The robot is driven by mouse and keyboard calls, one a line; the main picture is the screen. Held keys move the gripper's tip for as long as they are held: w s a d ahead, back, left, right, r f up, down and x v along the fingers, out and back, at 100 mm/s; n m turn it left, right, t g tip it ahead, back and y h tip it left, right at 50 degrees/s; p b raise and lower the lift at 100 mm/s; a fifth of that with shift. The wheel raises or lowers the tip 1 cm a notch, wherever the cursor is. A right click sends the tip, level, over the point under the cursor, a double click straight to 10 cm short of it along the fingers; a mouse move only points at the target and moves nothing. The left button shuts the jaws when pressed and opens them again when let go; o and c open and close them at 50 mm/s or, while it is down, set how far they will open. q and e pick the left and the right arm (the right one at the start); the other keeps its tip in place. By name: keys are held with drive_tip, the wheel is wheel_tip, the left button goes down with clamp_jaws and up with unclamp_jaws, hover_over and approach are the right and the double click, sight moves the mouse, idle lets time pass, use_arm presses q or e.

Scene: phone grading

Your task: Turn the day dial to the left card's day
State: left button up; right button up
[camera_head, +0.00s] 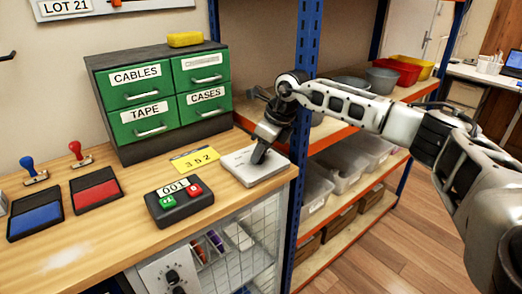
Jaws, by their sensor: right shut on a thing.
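My right gripper (263,150) reaches down onto a flat white plate (246,174) at the bench's right front corner. It is shut on a small part there, seemingly a dial, mostly hidden by the fingers. I cannot read any day marking on the plate. A yellow card (195,160) reading "3 5 2" lies just left of the plate. Whether it is the left card I cannot tell; no day name is legible on it. Another black knob (173,277) shows on a white panel below the bench. My left gripper is not in view.
A green drawer cabinet (163,73) stands behind the plate. A counter (180,205) with green and red buttons, ink pads (96,190) and stamps (76,151) lie to the left. A blue rack post (304,65) rises close behind the right gripper.

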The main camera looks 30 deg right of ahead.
idle(0.5)
drive_tip(key=o, duration=1)
drive_tip(key=shift+c, duration=0.2)
drive_tip(key=shift+d+r, duration=0.1)
drive_tip(key=shift+r, duration=0.2)
drive_tip(key=b+v, duration=0.1)
drive_tip(key=v, duration=1.4)
drive_tip(key=shift+s, duration=0.15)
drive_tip(key=shift+d+r, duration=0.1)
drive_tip(key=shift+d, duration=0.05)
